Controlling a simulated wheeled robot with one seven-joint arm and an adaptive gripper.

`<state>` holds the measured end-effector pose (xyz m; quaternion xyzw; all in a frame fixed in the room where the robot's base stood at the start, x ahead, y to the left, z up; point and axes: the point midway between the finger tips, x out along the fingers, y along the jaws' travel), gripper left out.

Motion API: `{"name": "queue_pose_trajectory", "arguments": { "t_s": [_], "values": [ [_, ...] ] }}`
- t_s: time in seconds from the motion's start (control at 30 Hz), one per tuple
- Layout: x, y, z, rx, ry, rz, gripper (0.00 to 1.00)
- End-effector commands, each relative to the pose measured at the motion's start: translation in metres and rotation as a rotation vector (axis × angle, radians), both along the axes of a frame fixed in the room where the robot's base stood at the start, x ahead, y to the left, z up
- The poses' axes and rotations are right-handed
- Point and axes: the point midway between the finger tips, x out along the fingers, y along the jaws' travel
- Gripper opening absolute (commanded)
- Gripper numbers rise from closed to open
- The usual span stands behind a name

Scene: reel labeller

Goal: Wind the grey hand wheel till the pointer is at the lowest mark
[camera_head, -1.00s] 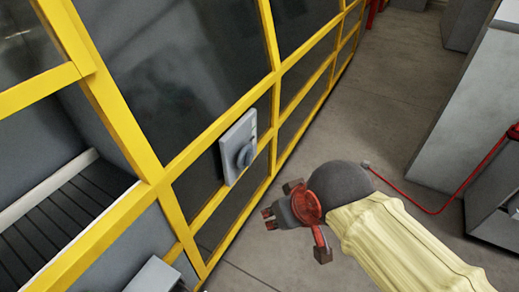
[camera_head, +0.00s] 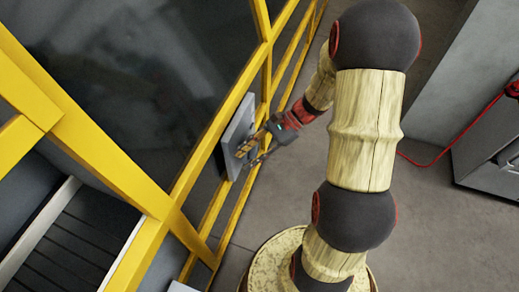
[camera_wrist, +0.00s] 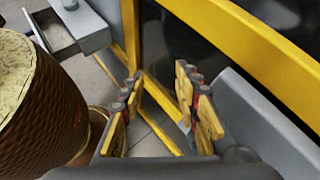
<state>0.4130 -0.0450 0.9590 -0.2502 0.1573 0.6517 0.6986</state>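The grey panel (camera_head: 232,127) that carries the hand wheel is fixed to the yellow frame in the head view. The hand wheel sits on its lower part and is mostly hidden behind my fingers; the pointer and its marks cannot be made out. My gripper (camera_head: 253,152) is in front of the lower panel, its fingers spread and close to the wheel. Contact cannot be told. In the wrist view my gripper (camera_wrist: 157,112) is open, with no object seen held between the fingers. A grey surface (camera_wrist: 262,115), seemingly the panel, runs along the right; the wheel is not clearly seen there.
The yellow frame (camera_head: 185,185) with dark panes stands along the left. A slatted conveyor (camera_head: 75,245) lies at lower left. A grey cabinet (camera_head: 500,145) with a red cable stands at right. Grey floor between is clear. A grey box with an open drawer (camera_wrist: 55,35) shows in the wrist view.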

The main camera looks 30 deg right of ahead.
Motion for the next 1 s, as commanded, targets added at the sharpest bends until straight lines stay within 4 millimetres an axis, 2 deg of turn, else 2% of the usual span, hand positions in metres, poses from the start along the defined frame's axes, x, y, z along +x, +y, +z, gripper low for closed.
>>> {"name": "queue_pose_trajectory", "arguments": {
  "t_s": [0.2,0.3,0.5,0.6,0.77,1.0],
  "values": [
    [0.025,-0.052,-0.051,0.329,0.172,-0.366,0.32],
    [0.031,-0.078,-0.078,0.477,0.232,-0.532,0.32],
    [0.031,-0.124,-0.126,0.716,0.303,-0.795,0.32],
    [0.027,-0.138,-0.142,0.79,0.32,-0.877,0.32],
    [0.026,-0.146,-0.154,0.844,0.331,-0.934,0.32],
    [0.048,-0.129,-0.156,0.846,0.333,-0.935,0.32]
  ]
}}
